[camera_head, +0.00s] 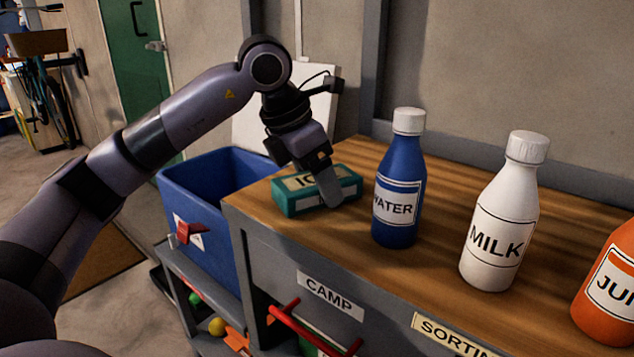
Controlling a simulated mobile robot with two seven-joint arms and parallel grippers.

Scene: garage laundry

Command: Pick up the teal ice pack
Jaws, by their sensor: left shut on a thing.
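The teal ice pack (290,202) lies on the left end of the wooden bench top (390,276). It is a flat teal box with a pale label on top, partly hidden by my gripper. My left gripper (326,190) reaches down over it from above. One finger shows against the pack's near right side; the other finger is hidden behind the wrist and pack. The gripper is shut on the pack, which appears to rest on the wood. My right gripper does not show.
A blue WATER bottle (397,190) stands close to the right of the pack. A white MILK bottle (498,222) and an orange JUICE bottle (608,300) stand farther right. A wall runs behind.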

